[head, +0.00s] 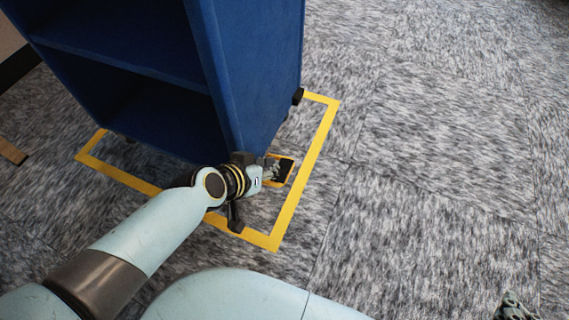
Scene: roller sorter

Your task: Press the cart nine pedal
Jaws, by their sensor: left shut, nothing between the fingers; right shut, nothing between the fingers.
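A blue cart (255,65) with open shelves stands on the carpet; no number shows on it. A small black pedal with an orange-yellow edge (285,171) sits low beside the cart's near right corner. My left gripper (272,166) is shut and empty, right at the pedal and overlapping its left part in the head view. I cannot tell whether it touches or presses the pedal. My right gripper (514,307) is shut and empty at the bottom right edge, mostly cut off and far from the cart.
A yellow tape outline (318,150) on the floor surrounds the cart's base. A dark caster (297,96) shows at the cart's right side. The grey carpet (440,150) to the right is clear. A brown wooden piece (12,152) lies at the left edge.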

